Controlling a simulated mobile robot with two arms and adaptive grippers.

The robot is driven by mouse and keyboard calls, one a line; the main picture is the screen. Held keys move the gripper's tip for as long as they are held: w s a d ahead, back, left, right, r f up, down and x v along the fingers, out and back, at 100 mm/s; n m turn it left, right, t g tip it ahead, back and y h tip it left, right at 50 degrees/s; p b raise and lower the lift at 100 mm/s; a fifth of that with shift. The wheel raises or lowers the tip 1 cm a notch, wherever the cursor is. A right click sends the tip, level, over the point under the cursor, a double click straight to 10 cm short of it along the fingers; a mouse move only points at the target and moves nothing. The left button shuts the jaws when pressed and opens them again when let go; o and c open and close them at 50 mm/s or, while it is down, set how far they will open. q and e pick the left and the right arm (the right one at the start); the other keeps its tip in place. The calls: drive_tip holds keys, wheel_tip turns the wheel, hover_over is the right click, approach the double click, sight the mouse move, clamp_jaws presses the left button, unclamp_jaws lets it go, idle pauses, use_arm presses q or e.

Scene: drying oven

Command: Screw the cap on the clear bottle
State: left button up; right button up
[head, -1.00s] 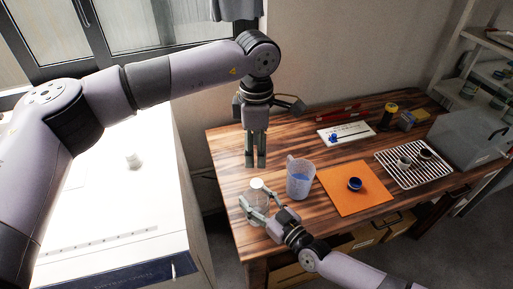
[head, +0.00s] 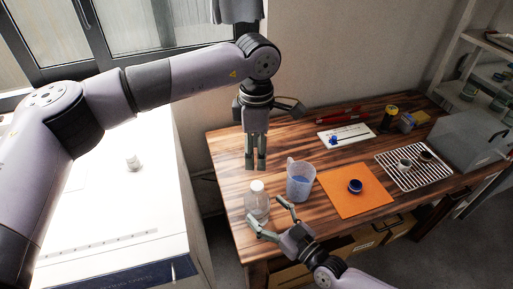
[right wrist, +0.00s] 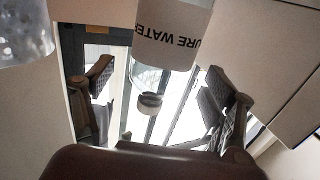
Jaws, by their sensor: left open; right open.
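The clear bottle (head: 257,207) stands upright at the table's left front edge, with a white cap (head: 257,186) on its neck; I cannot tell how tightly it sits. In the right wrist view the bottle (right wrist: 172,35) is upside down with its label showing, and the cap (right wrist: 150,103) lies between my finger pads. My right gripper (head: 265,212) is open, in front of and to the right of the bottle, apparently not touching it.
A small white object (head: 133,162) sits on the white surface at left.

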drive_tip(key=v, duration=0.7)
drive_tip(key=shift+s+d, duration=0.15)
